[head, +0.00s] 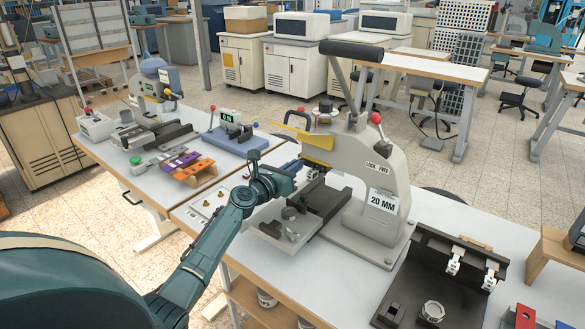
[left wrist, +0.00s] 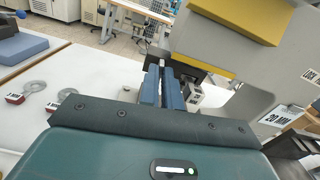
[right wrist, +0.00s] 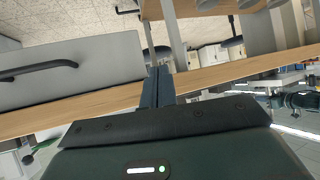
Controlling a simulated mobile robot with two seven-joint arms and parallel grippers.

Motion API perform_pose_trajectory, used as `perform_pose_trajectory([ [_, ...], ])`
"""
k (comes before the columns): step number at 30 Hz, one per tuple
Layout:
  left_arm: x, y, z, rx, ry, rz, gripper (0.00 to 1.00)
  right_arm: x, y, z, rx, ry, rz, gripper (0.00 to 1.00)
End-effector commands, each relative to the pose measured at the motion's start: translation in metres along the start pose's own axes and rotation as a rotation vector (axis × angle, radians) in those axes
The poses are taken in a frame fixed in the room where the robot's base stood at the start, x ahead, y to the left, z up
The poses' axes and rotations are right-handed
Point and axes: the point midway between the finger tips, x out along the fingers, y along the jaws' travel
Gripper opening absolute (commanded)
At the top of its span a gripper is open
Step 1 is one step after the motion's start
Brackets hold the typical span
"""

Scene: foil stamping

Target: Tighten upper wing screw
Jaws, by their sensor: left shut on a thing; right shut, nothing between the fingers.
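The grey stamping press (head: 375,185) stands on the white table, with "20 MM" and "LOCK FREE" labels and a yellow part at its head. My left gripper (head: 299,166) is under the press head, beside small metal parts (head: 313,173). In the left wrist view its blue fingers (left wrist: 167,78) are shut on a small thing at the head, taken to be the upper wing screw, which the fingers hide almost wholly. A metal block (left wrist: 192,93) shows just right of the fingers. My right gripper (right wrist: 159,80) is shut and empty, near a wooden table edge in its own view.
The press's dark slide and metal plate (head: 285,230) lie below the left gripper. A black fixture with clamps (head: 440,290) stands at the right front. Ring tags (left wrist: 35,87) lie on the table left of the gripper. A second table (head: 150,185) holds other tools.

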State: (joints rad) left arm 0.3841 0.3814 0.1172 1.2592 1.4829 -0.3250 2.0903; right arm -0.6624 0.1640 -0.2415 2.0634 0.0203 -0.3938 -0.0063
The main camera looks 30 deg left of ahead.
Motion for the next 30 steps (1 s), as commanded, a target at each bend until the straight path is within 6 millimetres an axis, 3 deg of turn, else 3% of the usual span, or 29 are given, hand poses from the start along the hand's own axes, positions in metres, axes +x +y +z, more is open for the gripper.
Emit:
perform_pose_trajectory([
  [30,0.0,-0.005,-0.006,0.972,0.001,-0.002,0.0,0.009,-0.013,0.007,-0.013,0.052,-0.044,0.0],
])
